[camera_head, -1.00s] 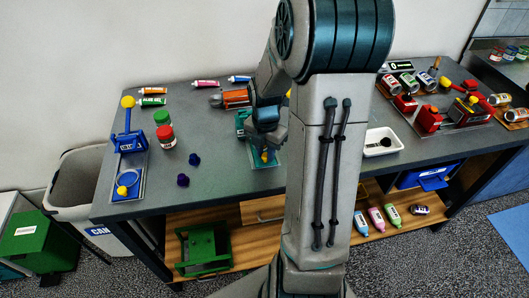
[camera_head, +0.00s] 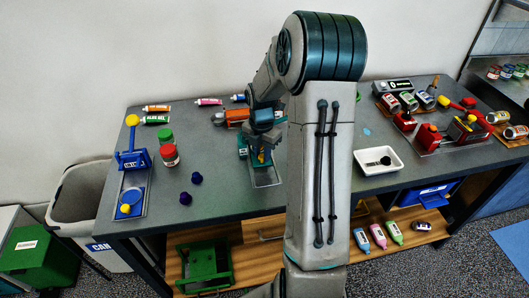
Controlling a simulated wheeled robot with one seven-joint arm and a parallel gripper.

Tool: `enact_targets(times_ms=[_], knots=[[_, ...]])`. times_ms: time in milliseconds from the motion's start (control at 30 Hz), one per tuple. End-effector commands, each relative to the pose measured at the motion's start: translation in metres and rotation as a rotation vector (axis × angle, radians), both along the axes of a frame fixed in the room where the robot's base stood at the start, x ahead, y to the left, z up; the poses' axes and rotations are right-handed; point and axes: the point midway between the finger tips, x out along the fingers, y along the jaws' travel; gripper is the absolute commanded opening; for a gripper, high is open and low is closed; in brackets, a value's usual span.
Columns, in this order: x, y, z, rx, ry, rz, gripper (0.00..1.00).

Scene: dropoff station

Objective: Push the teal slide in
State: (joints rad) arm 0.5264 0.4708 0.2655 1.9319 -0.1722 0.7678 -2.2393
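A teal fixture (camera_head: 242,142) stands on a pale base plate (camera_head: 267,180) near the middle of the table. It is mostly hidden by my arm and gripper, so I cannot tell how far its slide is in. A small yellow part (camera_head: 262,157) shows low at the fixture, by my gripper. My gripper (camera_head: 261,152) reaches down over the fixture from behind. Its fingers are small and dark here, and I cannot tell whether they are open or shut, or touch the slide.
A blue press (camera_head: 131,160) with yellow knobs stands at the left, beside red-lidded (camera_head: 170,156) and green-lidded (camera_head: 166,136) jars. A white tray (camera_head: 378,163) and a red fixture (camera_head: 428,137) are at the right. My arm blocks the centre.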

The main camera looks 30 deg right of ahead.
Motion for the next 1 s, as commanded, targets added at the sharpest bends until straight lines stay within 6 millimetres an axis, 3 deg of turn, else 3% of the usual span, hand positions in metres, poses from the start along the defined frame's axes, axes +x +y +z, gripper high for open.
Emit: enact_targets(times_ms=[33,100,467,567,1000], knots=[[0.004,-0.002,0.003,-0.006,-0.016,0.001,0.34],[0.004,-0.002,0.003,-0.006,-0.015,0.001,0.45],[0.003,-0.001,0.008,-0.004,-0.011,0.0,0.45],[0.003,-0.002,0.022,-0.005,-0.013,0.0,0.45],[0.002,-0.001,0.117,-0.005,-0.014,-0.001,0.45]])
